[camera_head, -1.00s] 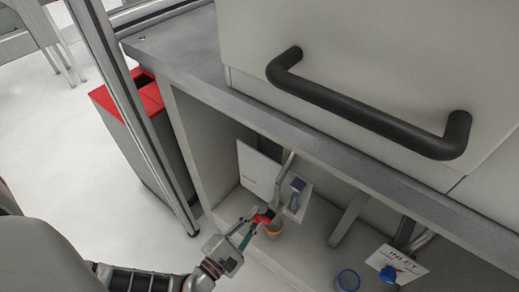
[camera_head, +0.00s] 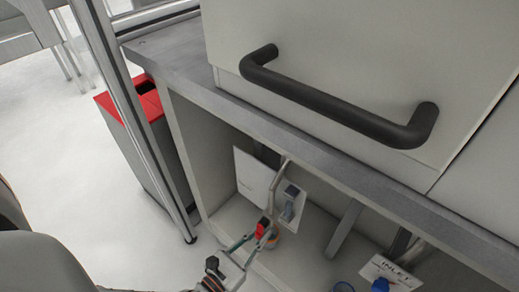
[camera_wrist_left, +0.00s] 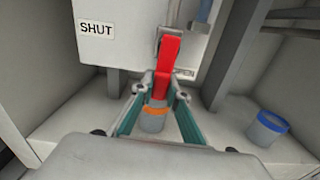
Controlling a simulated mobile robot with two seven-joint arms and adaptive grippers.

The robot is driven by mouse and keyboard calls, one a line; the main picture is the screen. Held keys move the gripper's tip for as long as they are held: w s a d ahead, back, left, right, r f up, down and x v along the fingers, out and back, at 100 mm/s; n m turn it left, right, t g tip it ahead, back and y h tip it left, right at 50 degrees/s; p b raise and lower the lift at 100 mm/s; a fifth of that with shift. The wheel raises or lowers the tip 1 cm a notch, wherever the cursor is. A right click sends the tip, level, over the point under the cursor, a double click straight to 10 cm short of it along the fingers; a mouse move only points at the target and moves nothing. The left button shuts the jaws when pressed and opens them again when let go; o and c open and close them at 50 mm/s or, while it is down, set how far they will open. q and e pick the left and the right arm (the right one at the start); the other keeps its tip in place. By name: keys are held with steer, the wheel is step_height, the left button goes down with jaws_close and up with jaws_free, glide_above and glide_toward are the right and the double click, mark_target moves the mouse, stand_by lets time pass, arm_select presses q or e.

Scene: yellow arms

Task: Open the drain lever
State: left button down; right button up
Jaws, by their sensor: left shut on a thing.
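The red drain lever (camera_wrist_left: 166,62) is in the middle of the left wrist view, its lower end running down between my left gripper's fingers. It also shows as a small red piece in the head view (camera_head: 263,226). My left gripper (camera_wrist_left: 160,92) is shut on the lever, one teal finger on each side; in the head view it (camera_head: 256,238) reaches into the cabinet. A SHUT label (camera_wrist_left: 96,29) is on the white panel left of the lever. Another label (camera_wrist_left: 185,73), partly covered by the lever, seems to read OPEN. My right gripper is out of view.
An orange-rimmed cup (camera_wrist_left: 153,119) stands below the lever. A blue-rimmed cup (camera_wrist_left: 268,128) stands to the right. The INLET sign (camera_head: 390,272) is farther right. The countertop edge (camera_head: 330,158) and black handle (camera_head: 335,105) are above; a metal post (camera_head: 140,130) stands left.

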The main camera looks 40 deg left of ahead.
mark_target(270, 209)
arm_select(q)
steer(key=shift+d+n, duration=0.2)
steer(key=shift+n, duration=0.1)
steer(key=c, duration=2)
jaws_free()
steer(key=shift+o, duration=0.2)
steer(key=shift+r, duration=0.1)
step_height(270, 209, up, 10)
steer(key=shift+f, duration=0.1)
